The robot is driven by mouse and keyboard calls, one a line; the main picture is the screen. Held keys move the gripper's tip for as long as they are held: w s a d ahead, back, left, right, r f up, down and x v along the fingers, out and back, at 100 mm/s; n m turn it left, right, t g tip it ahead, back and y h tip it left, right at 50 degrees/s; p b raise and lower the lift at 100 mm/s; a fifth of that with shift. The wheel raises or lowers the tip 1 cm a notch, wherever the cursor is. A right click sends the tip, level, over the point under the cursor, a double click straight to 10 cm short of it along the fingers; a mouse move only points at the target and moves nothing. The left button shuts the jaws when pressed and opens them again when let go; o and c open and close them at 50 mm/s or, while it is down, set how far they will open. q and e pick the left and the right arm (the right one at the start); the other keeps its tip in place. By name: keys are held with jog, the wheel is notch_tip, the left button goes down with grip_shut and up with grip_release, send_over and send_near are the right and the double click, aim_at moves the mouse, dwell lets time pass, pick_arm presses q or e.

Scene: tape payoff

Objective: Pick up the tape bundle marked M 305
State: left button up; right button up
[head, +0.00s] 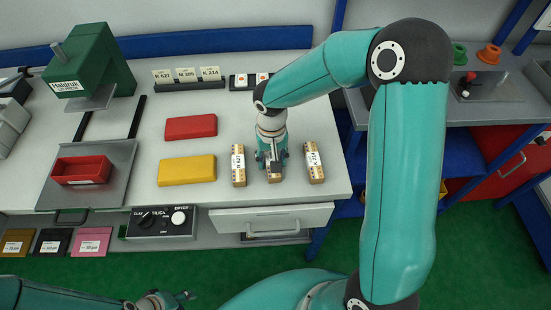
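Three brown tape bundles with white labels lie side by side near the front right of the bench: a left bundle (238,165), a middle bundle (274,177) and a right bundle (313,162). Their label text is too small to read surely. My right gripper (274,163) points down over the middle bundle and hides much of it; I cannot tell whether its fingers touch or grip it. My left gripper (183,297) is low at the bottom edge, away from the bench and partly cut off; its finger opening is unclear.
Yellow (187,170) and red (191,127) blocks lie left of the bundles. A green press (90,62), red tray (82,170) and control box (161,222) are left. A drawer (272,219) is below.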

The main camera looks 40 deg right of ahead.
grip_shut()
jog(key=shift+r, duration=0.15)
